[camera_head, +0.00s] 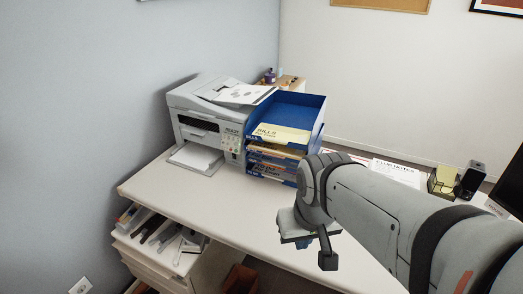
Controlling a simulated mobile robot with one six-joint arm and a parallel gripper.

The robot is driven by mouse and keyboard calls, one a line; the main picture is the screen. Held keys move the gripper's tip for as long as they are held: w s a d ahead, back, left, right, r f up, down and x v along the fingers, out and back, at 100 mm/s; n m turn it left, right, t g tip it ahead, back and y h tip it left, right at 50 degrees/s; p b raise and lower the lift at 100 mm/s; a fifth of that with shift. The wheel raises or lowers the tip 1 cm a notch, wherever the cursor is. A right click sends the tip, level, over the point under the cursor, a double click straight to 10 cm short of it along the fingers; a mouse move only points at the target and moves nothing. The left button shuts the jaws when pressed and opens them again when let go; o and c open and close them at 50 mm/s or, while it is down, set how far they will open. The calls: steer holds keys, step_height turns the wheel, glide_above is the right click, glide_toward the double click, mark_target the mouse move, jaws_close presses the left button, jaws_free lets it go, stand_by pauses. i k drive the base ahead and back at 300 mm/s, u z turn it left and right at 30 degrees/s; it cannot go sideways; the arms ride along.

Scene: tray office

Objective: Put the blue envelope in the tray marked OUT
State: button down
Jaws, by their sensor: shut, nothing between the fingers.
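My gripper (327,260) is over the front part of the white desk, its dark end pointing down. It is shut and holds nothing. A stack of blue trays (314,118) stands next to the printer, behind and left of my gripper. The top tray holds a yellowish sheet that seems to read BILLS. Lower trays hold papers and have small front labels that I cannot read clearly, so I cannot tell which is marked OUT. I cannot make out a blue envelope. A small bluish patch shows under my gripper, but I cannot tell what it is.
A white printer (213,122) stands left of the trays. An open drawer (160,240) with small items juts out at the desk's left front. Papers (397,173), a yellow note holder (442,182) and a dark box (470,180) are at the right. The desk's left front (170,188) is clear.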

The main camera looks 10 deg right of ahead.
mark_target(279, 162)
steer(key=z, duration=0.05)
steer(key=k, duration=0.65)
steer(key=u, duration=0.7)
steer(key=i, duration=1.5)
steer(key=z, duration=0.2)
